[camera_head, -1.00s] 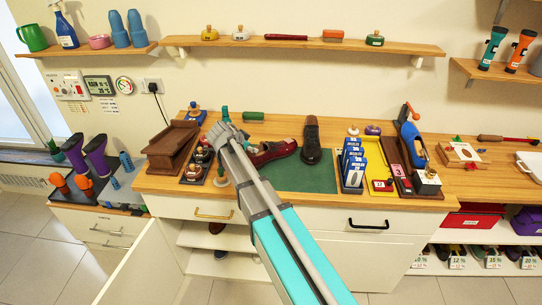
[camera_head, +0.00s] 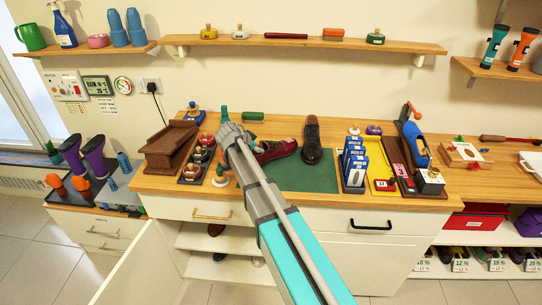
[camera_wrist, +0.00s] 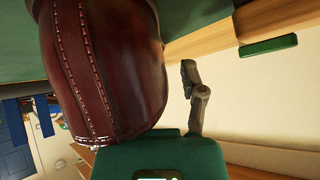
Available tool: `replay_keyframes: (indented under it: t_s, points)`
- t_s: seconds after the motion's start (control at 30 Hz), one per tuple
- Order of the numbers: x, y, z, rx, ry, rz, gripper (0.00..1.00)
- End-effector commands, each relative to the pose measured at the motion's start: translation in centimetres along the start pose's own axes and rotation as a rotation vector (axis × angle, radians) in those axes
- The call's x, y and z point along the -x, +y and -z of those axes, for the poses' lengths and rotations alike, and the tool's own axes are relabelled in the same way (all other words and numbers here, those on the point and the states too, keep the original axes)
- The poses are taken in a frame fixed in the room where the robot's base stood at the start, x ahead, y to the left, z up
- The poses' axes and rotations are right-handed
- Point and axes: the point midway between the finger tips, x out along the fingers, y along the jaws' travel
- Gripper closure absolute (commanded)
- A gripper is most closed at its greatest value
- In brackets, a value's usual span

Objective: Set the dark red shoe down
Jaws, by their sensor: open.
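The dark red shoe (camera_head: 280,149) lies at the back left of the green mat (camera_head: 308,179) on the wooden counter, beside an upright-pointing dark brown shoe (camera_head: 312,142). My gripper (camera_head: 238,138) is at the left end of the red shoe, and my arm hides part of that end. In the wrist view the red shoe (camera_wrist: 105,65) fills the left half, very close, with a stitched seam. One open finger (camera_wrist: 196,95) stands to the right of the shoe with a gap between them. The other finger is hidden, apparently behind the shoe.
A brown wooden tray (camera_head: 170,145) and polish tins (camera_head: 196,165) stand left of the mat. Blue boxes (camera_head: 354,162), a yellow tray (camera_head: 378,168) and a blue tool (camera_head: 414,142) stand right of it. A green brush (camera_head: 253,116) lies behind. The mat's front is clear.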

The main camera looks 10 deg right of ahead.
Motion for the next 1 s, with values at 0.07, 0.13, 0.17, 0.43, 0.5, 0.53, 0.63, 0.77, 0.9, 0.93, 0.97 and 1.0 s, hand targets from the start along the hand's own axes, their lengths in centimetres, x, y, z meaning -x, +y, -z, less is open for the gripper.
replay_keyframes:
  t_s: [0.07, 0.13, 0.17, 0.43, 0.5, 0.53, 0.63, 0.77, 0.9, 0.93, 0.97, 1.0]
  points:
    - [-0.46, -0.02, -0.09, 0.0, 0.0, 0.0, 0.47]
    - [-0.54, -0.02, -0.04, 0.0, 0.0, 0.001, 0.47]
    - [-0.55, -0.01, -0.02, 0.0, 0.0, 0.001, 0.47]
    - [-0.5, -0.01, 0.02, 0.0, 0.0, 0.0, 0.47]
    - [-0.5, 0.0, 0.02, 0.0, 0.0, 0.0, 0.47]
    - [-0.5, 0.0, 0.02, 0.0, 0.0, 0.0, 0.47]
    - [-0.5, 0.0, 0.02, 0.0, 0.0, 0.0, 0.47]
    - [-0.5, 0.01, 0.01, 0.0, 0.0, 0.0, 0.62]
    - [-0.5, 0.0, 0.02, 0.0, 0.0, 0.0, 0.88]
    - [-0.5, 0.0, 0.02, 0.0, 0.0, 0.0, 0.93]
    - [-0.51, 0.0, 0.02, 0.0, 0.0, 0.0, 0.99]
    - [-0.51, 0.0, 0.02, 0.0, 0.0, 0.0, 1.0]
